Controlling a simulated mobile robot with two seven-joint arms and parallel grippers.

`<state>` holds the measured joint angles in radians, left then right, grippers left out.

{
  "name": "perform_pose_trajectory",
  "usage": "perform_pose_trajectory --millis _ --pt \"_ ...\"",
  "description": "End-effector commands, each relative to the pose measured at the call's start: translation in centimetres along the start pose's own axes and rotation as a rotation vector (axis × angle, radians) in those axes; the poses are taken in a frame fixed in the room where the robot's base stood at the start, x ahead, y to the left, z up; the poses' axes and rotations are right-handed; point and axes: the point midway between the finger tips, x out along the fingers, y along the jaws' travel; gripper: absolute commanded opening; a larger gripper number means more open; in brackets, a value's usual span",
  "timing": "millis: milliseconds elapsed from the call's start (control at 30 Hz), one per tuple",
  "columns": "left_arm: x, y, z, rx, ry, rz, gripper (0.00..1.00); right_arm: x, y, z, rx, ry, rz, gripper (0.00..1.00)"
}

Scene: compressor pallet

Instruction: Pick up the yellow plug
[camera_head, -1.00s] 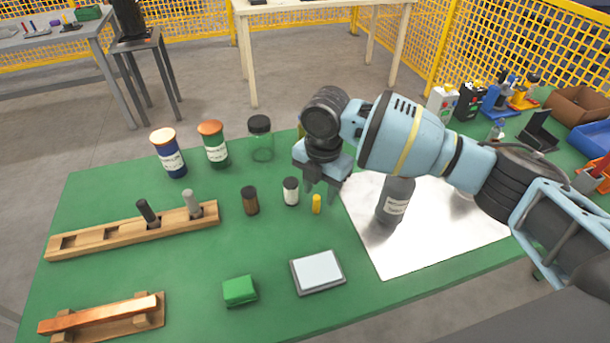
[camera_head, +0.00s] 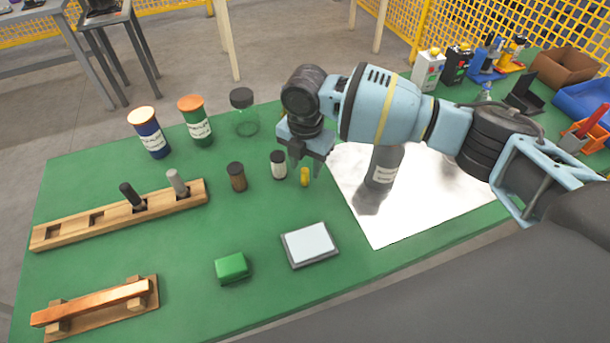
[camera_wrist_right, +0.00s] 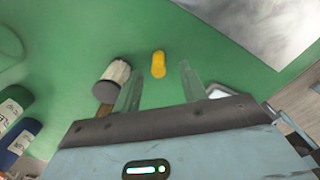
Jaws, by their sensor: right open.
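The yellow plug (camera_head: 305,177) stands on the green table, just left of the bright metal sheet. In the right wrist view the yellow plug (camera_wrist_right: 158,64) shows beyond the fingertips, between their lines. My right gripper (camera_head: 305,172) is open and empty, pointing down close above and behind the plug; in the wrist view its two fingers (camera_wrist_right: 160,85) are spread apart. I cannot tell whether a finger touches the plug. My left gripper is not in view.
A white bottle with a dark cap (camera_head: 279,165) stands close left of the plug, with a brown bottle (camera_head: 237,177) beyond. A grey bottle (camera_head: 382,168) stands on the metal sheet (camera_head: 400,217). A grey-rimmed pad (camera_head: 310,244) and green block (camera_head: 232,267) lie nearer; table between is clear.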

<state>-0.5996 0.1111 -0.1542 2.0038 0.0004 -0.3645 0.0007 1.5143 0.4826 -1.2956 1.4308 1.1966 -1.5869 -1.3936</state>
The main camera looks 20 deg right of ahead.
Motion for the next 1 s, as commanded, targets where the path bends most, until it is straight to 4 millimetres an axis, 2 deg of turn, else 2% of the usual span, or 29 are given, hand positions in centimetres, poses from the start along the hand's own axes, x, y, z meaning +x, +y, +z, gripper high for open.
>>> perform_pose_trajectory --millis 200,533,833,867,1000 --pt "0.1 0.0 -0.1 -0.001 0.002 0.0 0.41 3.0 0.1 -0.2 0.001 0.001 -0.003 0.42" --pt "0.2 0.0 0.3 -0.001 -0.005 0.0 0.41 3.5 0.1 -0.2 0.001 0.0 0.0 0.42" --pt "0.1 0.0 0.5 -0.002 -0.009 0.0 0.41 3.5 0.1 -0.2 0.001 0.0 0.0 0.03" --pt "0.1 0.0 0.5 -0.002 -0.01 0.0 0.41 3.5 0.1 -0.2 0.001 0.0 0.0 0.0" --pt "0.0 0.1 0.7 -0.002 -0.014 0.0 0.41 3.5 0.1 -0.2 0.001 0.0 0.0 0.0"
